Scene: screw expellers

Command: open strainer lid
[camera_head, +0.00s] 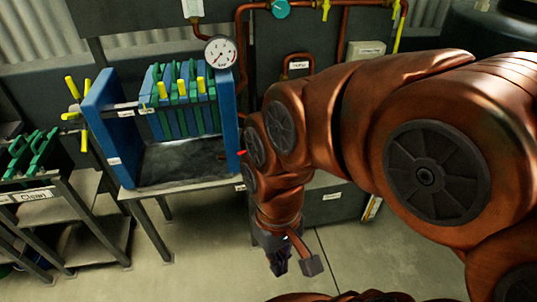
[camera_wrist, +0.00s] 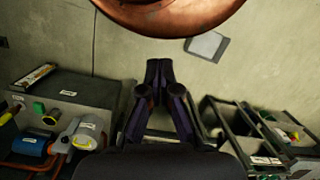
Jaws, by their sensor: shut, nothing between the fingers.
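I cannot make out a strainer or its lid for certain in either view. My gripper (camera_head: 279,270) hangs low in the head view, in front of a grey cabinet and above the concrete floor. It also shows in the wrist view (camera_wrist: 158,68), with its dark fingertips together and nothing between them. It touches nothing that I can see. My arm covers much of the right half of the head view and hides what is behind it.
A blue filter press (camera_head: 106,130) with green and blue plates stands on a stand at left. A gauge (camera_head: 220,53) and copper pipes are behind it. A rack with green-handled plates (camera_head: 35,152) is far left. In the wrist view, a blue cylinder (camera_wrist: 32,146) sits lower left; bare floor lies ahead.

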